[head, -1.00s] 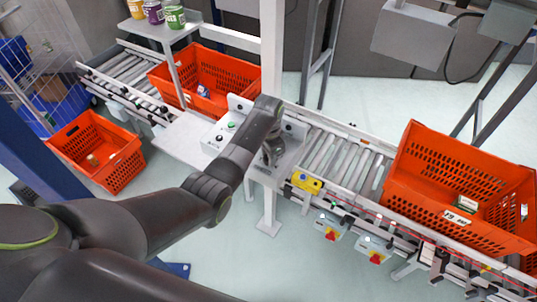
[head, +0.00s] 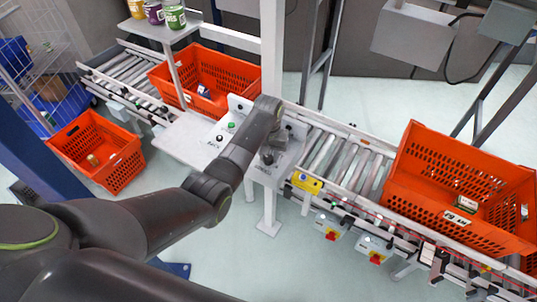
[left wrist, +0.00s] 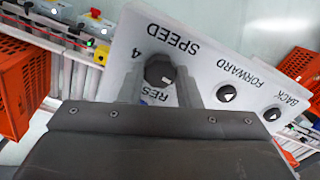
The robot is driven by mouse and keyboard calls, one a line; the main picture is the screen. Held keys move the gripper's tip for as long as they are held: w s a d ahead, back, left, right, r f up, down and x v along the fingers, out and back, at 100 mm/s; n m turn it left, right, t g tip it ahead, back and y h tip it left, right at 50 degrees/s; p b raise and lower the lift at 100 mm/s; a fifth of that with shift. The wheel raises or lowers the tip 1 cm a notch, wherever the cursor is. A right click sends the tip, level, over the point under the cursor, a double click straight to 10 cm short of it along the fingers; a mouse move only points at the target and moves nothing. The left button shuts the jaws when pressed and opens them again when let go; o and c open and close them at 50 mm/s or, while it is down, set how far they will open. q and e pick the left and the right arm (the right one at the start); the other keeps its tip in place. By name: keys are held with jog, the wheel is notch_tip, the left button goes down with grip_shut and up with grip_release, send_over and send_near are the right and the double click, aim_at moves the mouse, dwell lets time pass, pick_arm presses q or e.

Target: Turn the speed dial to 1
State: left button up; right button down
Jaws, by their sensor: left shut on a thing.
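The white control panel (left wrist: 292,62) carries SPEED, FORWARD and BACK labels, which appear upside down in the left wrist view. The black speed dial (left wrist: 160,70) sits by the SPEED label, with a numeral 4 beside it. My left gripper (left wrist: 160,80) is shut on the dial, one finger on each side. The dial's pointer and its other numerals cannot be made out. A label starting RES is partly hidden by the gripper. In the head view the left gripper (head: 270,152) is over the panel's right end. My right gripper is not in view.
Forward (left wrist: 226,92) and back (left wrist: 272,114) buttons are close to the right finger. A roller conveyor (head: 335,158) holds an orange tote (head: 400,185) at right. Another tote (head: 240,75) stands behind the panel. A white post (head: 271,50) rises close to my arm.

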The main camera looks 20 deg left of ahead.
pick_arm(q)
jog(key=shift+n, duration=0.6)
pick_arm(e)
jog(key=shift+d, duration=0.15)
pick_arm(q)
jog(key=shift+w, duration=0.1)
jog(key=o, duration=1)
jog(key=shift+c, duration=0.2)
jog(key=shift+r, duration=0.1)
